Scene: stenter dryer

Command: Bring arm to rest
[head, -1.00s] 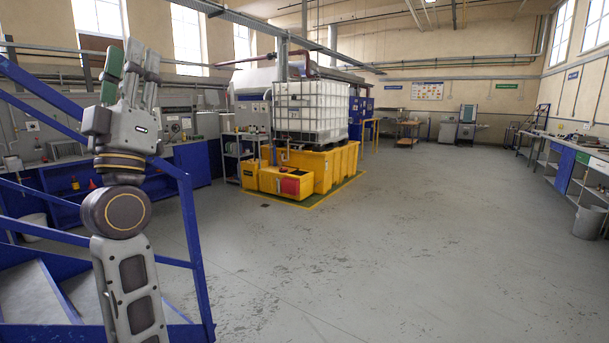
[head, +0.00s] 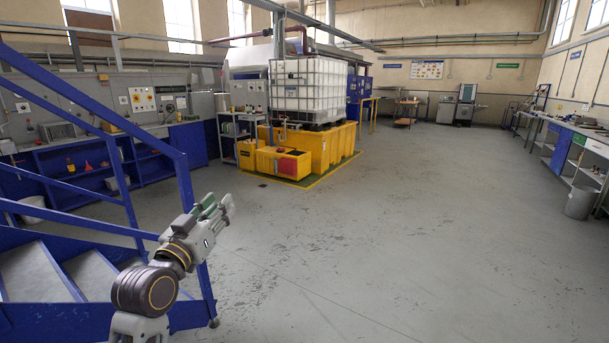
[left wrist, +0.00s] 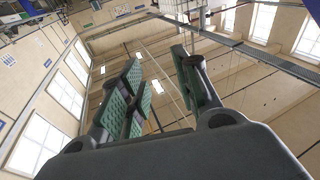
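My left gripper (head: 217,208) is in the lower left of the head view, on my bent left arm, in front of the blue stair railing. Its fingers have green pads and point up and to the right. In the left wrist view my left gripper (left wrist: 160,68) has its fingers apart with nothing between them. Beyond them that view shows the roof, walls and windows, tilted. My right arm and right gripper are not in view.
Blue stairs with a railing (head: 185,190) stand close at the left, behind my left arm in the picture. A white caged tank (head: 309,90) stands on a yellow base (head: 335,146) further back. Benches (head: 597,144) line the right wall. The grey floor (head: 430,230) in the middle is clear.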

